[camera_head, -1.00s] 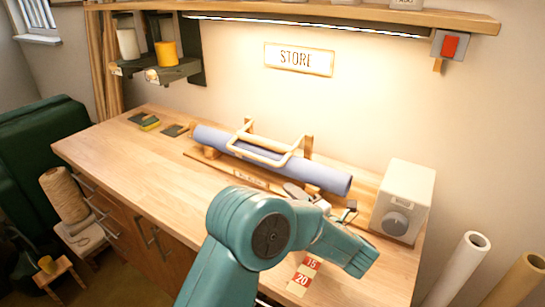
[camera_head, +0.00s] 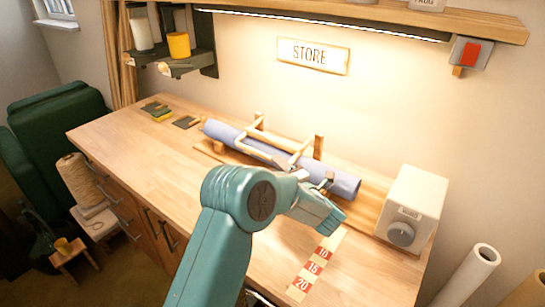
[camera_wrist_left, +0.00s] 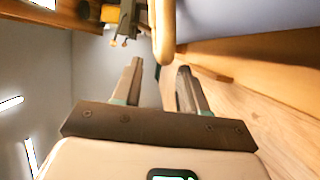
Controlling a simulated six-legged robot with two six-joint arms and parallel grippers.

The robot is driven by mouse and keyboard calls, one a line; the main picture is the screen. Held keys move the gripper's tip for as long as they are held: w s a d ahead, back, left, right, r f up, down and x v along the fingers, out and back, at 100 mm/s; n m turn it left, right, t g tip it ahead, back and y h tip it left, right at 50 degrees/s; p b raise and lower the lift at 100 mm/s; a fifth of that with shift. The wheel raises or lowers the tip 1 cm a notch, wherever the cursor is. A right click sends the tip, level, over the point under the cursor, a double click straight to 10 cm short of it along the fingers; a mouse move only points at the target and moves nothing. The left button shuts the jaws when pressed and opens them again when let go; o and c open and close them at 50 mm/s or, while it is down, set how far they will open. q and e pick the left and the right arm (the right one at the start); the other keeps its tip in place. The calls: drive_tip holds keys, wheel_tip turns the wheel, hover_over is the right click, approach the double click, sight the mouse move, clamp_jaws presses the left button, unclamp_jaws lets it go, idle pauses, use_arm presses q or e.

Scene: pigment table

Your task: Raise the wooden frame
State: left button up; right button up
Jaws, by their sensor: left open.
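The wooden frame (camera_head: 302,151) is a pale bent bar lying over the blue roll (camera_head: 343,185) at the back of the bench, beside two short wooden posts. My left gripper (camera_head: 281,163) is at its front bar, partly hidden by my own arm. In the left wrist view the open fingers (camera_wrist_left: 160,68) point at the frame's rounded bar (camera_wrist_left: 163,32), which lies roughly in line with the gap between them. I cannot tell whether they touch it. My right gripper is not in view.
A white box with a dial (camera_head: 410,212) stands right of the roll. A numbered red and white strip (camera_head: 314,267) lies near the front edge. The bench's left part (camera_head: 150,140) is mostly clear. A shelf (camera_head: 380,20) runs overhead.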

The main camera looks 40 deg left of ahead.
use_arm(q)
drive_tip(key=shift+p+x, duration=0.35)
drive_tip(key=shift+x, duration=1.75)
clamp_jaws()
